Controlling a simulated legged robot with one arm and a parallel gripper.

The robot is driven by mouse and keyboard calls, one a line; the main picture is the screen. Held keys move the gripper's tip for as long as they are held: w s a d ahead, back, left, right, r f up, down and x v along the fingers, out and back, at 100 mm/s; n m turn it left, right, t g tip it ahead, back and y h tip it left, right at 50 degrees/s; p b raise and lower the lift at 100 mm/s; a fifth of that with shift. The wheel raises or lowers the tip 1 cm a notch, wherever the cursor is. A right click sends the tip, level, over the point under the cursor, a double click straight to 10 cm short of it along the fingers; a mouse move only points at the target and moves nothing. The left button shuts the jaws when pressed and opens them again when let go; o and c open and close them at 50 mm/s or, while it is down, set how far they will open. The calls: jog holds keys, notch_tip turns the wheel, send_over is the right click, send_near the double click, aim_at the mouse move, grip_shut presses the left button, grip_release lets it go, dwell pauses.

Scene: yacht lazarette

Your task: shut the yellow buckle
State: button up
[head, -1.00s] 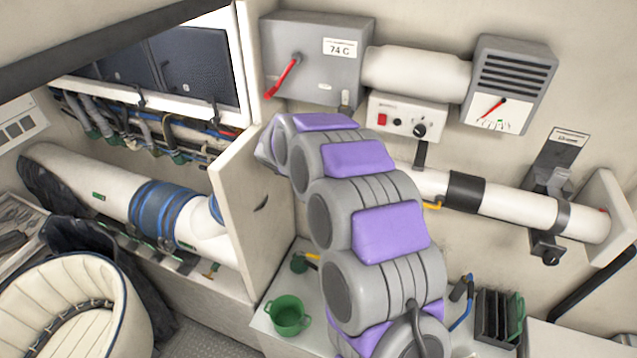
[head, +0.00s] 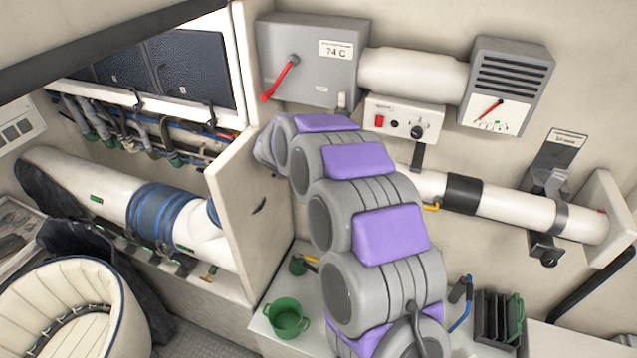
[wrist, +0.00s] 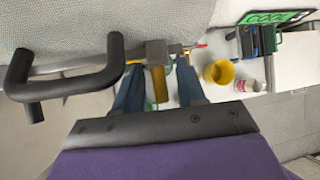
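In the head view a small yellow piece (head: 431,206), probably the buckle, shows under the white pipe, beside its black band and partly behind my arm. In the wrist view a dull yellow tab (wrist: 159,84) hangs below a grey block on a thin rail; it appears to be the same part. My gripper (wrist: 160,90) shows there as two dark blue fingers, spread apart, with the tab between them in the picture. I cannot tell whether either finger touches it. In the head view my gripper is hidden behind my arm.
A black bent handle (wrist: 75,65) is left of the fingers in the wrist view. A yellow cup (wrist: 219,72) and a pale bottle (wrist: 249,90) stand to the right. In the head view a green cup (head: 286,318) and a dark rack (head: 497,316) are on the counter.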

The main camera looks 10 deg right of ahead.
jog(key=b+v, duration=0.2)
jog(key=v, duration=1.5)
jog(key=shift+f, duration=0.1)
jog(key=s+d+f+m+g+y+b, duration=0.15)
jog(key=s+d+f+m+b, duration=0.25)
jog(key=s+f+m+b, duration=0.5)
jog(key=s+d+f+m+g+y+b, duration=0.1)
jog(key=s+d+f+m+g+b, duration=0.3)
jog(key=s+f, duration=0.6)
jog(key=s+f+m+y+b, duration=0.1)
jog(key=s+f+m+b, duration=0.5)
jog(key=s, duration=0.5)
jog(key=s+a+f+m+y+b, duration=0.1)
jog(key=s+f+m+y+b, duration=0.1)
jog(key=s+f+m+b, duration=0.4)
jog(key=s+f+m, duration=0.3)
jog(key=s+m, duration=0.2)
jog(key=s, duration=0.1)
jog(key=shift+a+g+b, duration=0.3)
jog(key=shift+a+g, duration=0.05)
